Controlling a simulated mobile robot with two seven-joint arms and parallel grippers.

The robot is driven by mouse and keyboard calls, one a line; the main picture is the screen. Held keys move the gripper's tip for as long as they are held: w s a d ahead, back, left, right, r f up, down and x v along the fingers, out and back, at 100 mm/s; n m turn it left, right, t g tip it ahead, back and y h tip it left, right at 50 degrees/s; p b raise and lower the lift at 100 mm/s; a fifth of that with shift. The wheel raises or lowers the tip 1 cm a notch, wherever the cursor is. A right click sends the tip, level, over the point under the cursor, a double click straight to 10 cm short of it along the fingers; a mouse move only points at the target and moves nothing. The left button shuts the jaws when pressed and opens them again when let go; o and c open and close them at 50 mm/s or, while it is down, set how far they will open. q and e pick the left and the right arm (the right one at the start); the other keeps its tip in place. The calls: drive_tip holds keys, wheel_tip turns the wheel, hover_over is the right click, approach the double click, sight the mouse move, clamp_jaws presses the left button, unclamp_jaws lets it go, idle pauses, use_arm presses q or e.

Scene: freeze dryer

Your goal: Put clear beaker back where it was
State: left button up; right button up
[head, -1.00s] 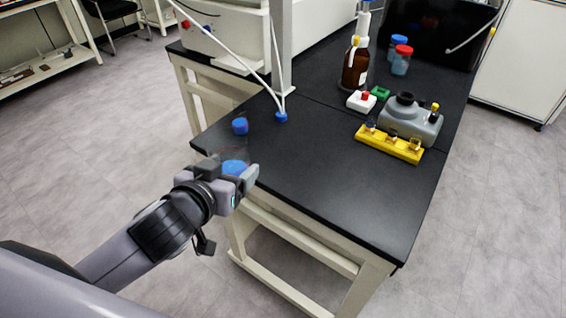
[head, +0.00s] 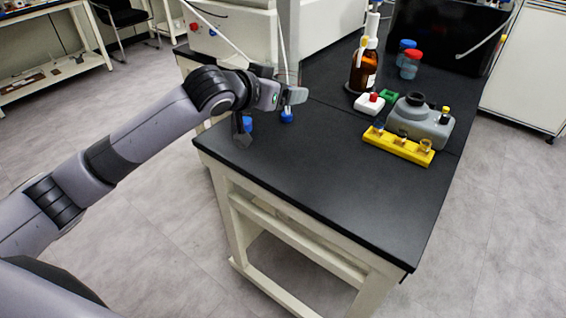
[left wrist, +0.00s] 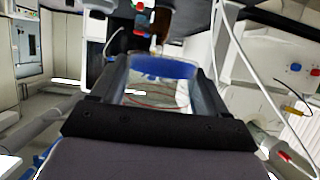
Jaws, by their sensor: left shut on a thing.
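The clear beaker with blue contents shows in the left wrist view (left wrist: 163,68), between the two fingers. My left gripper (head: 281,93) is shut on it and holds it in the air above the back left part of the black bench (head: 310,165). In the head view the fingers and wrist hide most of this beaker. My right gripper is in neither view.
A yellow rack (head: 398,146), a grey device (head: 420,122) and a brown bottle (head: 363,70) stand to the right. The bench front is clear.

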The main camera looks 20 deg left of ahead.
use_arm(q)
drive_tip(key=shift+w+a+r, duration=0.2)
drive_tip(key=shift+w+r, duration=0.5)
drive_tip(key=shift+r, duration=0.1)
drive_tip(key=b, duration=0.2)
hover_over(282, 161)
wheel_tip(282, 161, down, 15)
drive_tip(key=shift+f, duration=2.3)
drive_tip(key=shift+f, duration=0.2)
drive_tip(key=o, duration=1.2)
drive_tip(key=shift+c, duration=0.2)
drive_tip(key=shift+r, duration=0.1)
